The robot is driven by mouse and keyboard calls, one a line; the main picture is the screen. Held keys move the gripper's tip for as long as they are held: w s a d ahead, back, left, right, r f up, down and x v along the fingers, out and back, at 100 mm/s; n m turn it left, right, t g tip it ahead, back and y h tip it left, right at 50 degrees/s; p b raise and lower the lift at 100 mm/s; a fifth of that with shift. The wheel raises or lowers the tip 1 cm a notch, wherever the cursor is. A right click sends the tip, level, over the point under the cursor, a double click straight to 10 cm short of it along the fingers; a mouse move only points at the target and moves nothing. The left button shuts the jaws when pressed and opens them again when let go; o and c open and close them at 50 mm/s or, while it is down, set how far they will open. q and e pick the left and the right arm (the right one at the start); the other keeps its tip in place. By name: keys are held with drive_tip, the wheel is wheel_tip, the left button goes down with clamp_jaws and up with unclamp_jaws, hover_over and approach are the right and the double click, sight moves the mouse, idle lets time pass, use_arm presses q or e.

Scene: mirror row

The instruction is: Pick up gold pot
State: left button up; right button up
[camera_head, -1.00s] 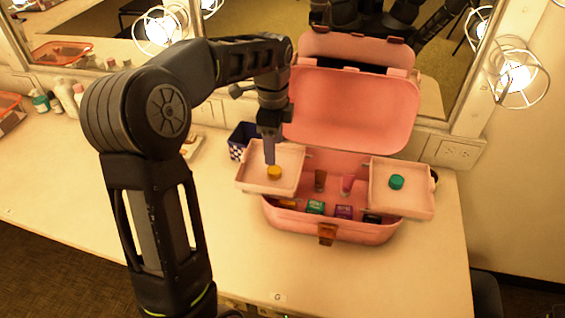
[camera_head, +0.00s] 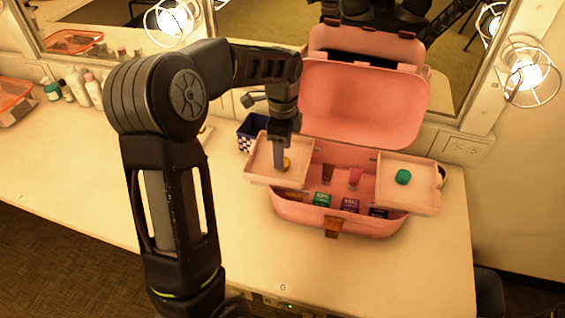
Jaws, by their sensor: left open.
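The gold pot (camera_head: 287,163) is a small round yellow pot in the left raised tray (camera_head: 259,172) of the open pink case (camera_head: 352,223). My left gripper (camera_head: 279,165) points down over that tray, right at the pot, with its finger covering the pot's left part. It is open; I cannot tell whether a finger touches the pot. The pot rests in the tray. My right gripper is not in view.
A green pot (camera_head: 403,177) sits in the right raised tray (camera_head: 420,200). Several small boxes and tubes stand in the case's lower part. A blue checkered box (camera_head: 247,134) stands behind the left tray. The mirror and caged bulbs (camera_head: 526,74) are behind. The counter's front left is clear.

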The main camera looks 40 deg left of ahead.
use_arm(q)
wheel_tip(320, 180, down, 3)
drive_tip(key=shift+f, duration=0.2)
drive_tip(key=shift+c, duration=0.4)
clamp_jaws()
idle(0.6)
